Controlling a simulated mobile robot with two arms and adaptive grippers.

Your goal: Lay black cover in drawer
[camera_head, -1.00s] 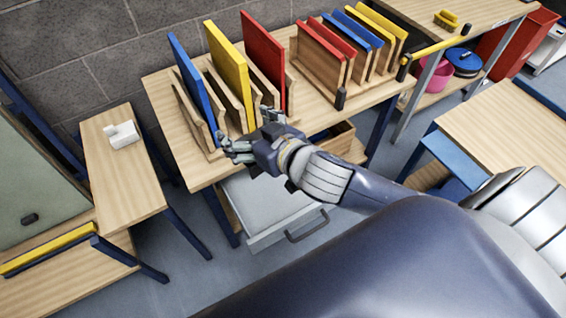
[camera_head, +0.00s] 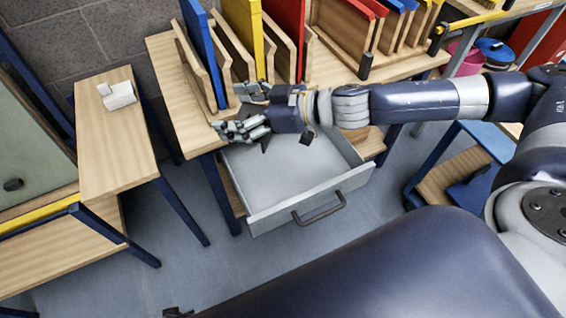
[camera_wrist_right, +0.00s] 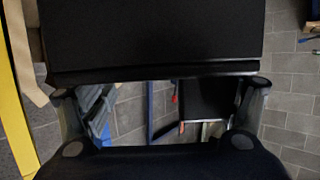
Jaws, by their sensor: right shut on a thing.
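My right gripper (camera_head: 238,110) is over the back left of the open drawer, at the table's front edge, with its fingers pointing left. In the right wrist view a flat black panel, which I take to be the black cover (camera_wrist_right: 150,35), spans the space at both fingertips. My right gripper is shut on it. In the head view I cannot make out the cover. The grey drawer (camera_head: 348,184) is pulled out under the table, and its visible floor is bare. My left gripper is not in view.
A wooden rack on the table (camera_head: 425,66) holds a blue panel (camera_head: 203,45) close behind the gripper, plus a yellow panel (camera_head: 243,28) and a red panel (camera_head: 290,35). A narrow side table (camera_head: 115,165) with a white object (camera_head: 118,96) stands left.

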